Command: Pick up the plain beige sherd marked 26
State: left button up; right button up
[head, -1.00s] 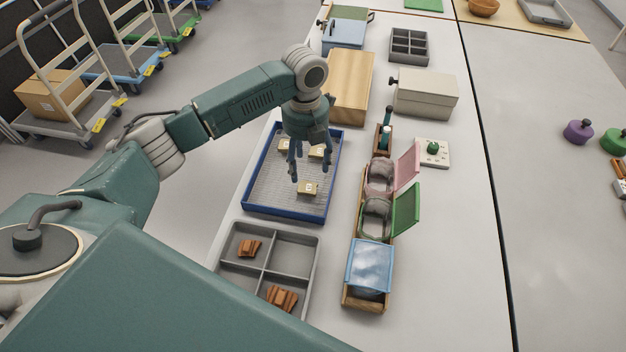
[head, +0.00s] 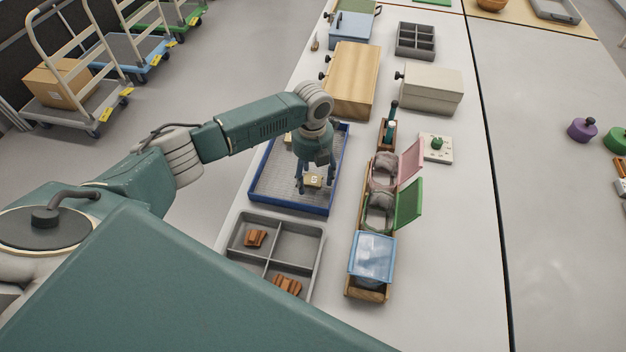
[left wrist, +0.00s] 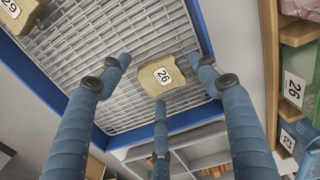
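The plain beige sherd marked 26 (left wrist: 159,74) lies on the metal grid of the blue-rimmed tray (left wrist: 191,122). It shows in the head view (head: 314,181) between my left gripper's fingers, near the tray's front right. My left gripper (head: 315,187) is open above it. In the left wrist view the blue fingers (left wrist: 160,85) are spread around the sherd, two at its sides and one below it in the picture, with gaps visible. Whether the fingertips reach down to the grid is unclear. My right gripper is in neither view.
Another beige sherd, marked 29 (left wrist: 20,14), lies farther back on the grid. A grey divided tray (head: 236,262) with brown sherds stands in front. Lidded bins, pink (head: 411,160), green (head: 408,204) and blue (head: 372,258), stand in a row to the right. A wooden box (head: 352,85) stands behind.

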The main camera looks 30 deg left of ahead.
pick_arm(q)
jog(key=c, duration=1.1)
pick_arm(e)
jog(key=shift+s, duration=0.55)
